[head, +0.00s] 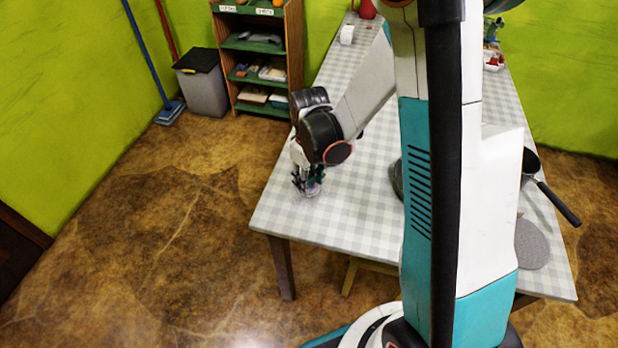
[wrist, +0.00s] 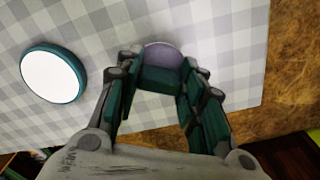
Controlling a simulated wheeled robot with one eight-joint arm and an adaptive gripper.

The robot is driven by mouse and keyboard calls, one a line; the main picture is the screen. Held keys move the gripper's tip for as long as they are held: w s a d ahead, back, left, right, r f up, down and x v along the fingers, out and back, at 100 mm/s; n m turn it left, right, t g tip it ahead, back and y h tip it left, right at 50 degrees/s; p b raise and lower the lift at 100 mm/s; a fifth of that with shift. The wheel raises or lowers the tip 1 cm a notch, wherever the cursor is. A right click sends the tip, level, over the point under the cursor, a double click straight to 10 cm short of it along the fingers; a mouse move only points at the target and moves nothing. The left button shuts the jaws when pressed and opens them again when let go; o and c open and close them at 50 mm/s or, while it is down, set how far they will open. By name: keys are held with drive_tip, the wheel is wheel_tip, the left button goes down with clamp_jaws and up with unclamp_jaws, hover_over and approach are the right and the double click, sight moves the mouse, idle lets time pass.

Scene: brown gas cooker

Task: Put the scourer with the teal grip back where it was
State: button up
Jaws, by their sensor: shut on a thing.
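My gripper (head: 308,184) is low over the near left corner of the checked table (head: 290,213). In the wrist view its dark green fingers (wrist: 160,92) are closed around the scourer (wrist: 162,54), which shows a pale purple-grey round part and a teal grip (wrist: 158,78) between the fingers. The fingers hide part of it. In the head view the scourer is small and mostly hidden under the gripper; I cannot tell whether it touches the table.
A white disc with a teal rim (wrist: 53,74) is on the table, left of the gripper in the wrist view. A pan (head: 530,165) and a round grey mat (head: 531,244) are at the right. A shelf unit (head: 262,55) and a grey bin (head: 203,88) stand behind.

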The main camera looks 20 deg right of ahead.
drive_tip(key=shift+f+b, duration=0.7)
drive_tip(key=shift+f, duration=0.05)
idle(0.4)
drive_tip(key=o, duration=1)
wheel_tip(320, 180, up, 12)
